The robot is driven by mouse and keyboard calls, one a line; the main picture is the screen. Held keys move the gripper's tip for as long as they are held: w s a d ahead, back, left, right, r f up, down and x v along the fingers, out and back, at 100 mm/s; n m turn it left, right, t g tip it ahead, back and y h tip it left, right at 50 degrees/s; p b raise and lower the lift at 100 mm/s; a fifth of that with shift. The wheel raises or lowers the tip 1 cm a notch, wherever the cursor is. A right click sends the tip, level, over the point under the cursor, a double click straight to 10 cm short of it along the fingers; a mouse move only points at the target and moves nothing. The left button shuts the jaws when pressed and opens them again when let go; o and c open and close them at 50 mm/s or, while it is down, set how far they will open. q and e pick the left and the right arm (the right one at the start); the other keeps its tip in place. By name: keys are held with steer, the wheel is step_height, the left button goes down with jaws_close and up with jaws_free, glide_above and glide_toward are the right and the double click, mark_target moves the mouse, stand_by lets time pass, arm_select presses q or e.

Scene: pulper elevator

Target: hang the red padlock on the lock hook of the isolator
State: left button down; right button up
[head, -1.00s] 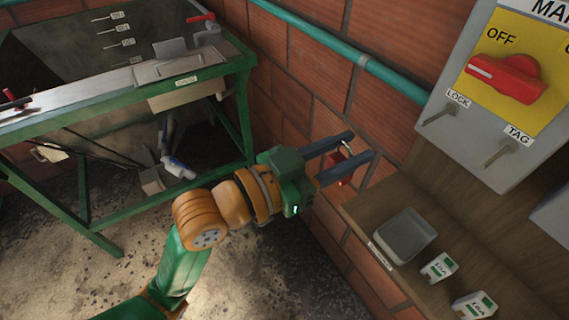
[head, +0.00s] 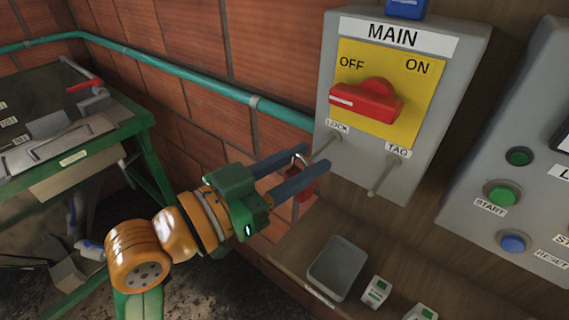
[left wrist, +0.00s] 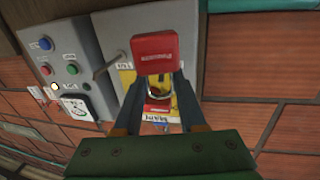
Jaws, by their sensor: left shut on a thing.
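The isolator (head: 440,120) is a grey box with a yellow plate and a red handle (head: 365,102) pointing towards OFF. The lock hook (head: 324,145) is a thin rod under the LOCK label. My left gripper (head: 308,166) is shut on the red padlock (head: 303,189), just left of and slightly below the lock hook in the head view. The shackle shows above the fingers, apparently apart from the hook, though depth is hard to judge. In the left wrist view the padlock (left wrist: 154,52) covers part of the isolator; I cannot make out the lock hook there.
The tag hook (head: 385,176) sticks out right of the lock hook. Below is a wooden shelf (head: 290,245) with a grey tray (head: 338,268) and small boxes (head: 377,291). A push-button panel (head: 490,150) stands at right. A green-framed bench (head: 150,150) is at left.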

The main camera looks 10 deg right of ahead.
mark_target(315, 153)
arm_select(q)
steer(key=shift+w+d+f, duration=0.15)
steer(key=shift+w+d, duration=0.55)
steer(key=shift+d, duration=0.15)
steer(key=shift+w+d+f+b, duration=0.15)
steer(key=shift+f+b, duration=0.1)
steer(key=shift+b, duration=0.15)
steer(key=shift+w+d+f, duration=0.15)
steer(key=shift+w+d, duration=0.05)
steer(key=shift+d, duration=0.1)
steer(key=shift+a, duration=0.1)
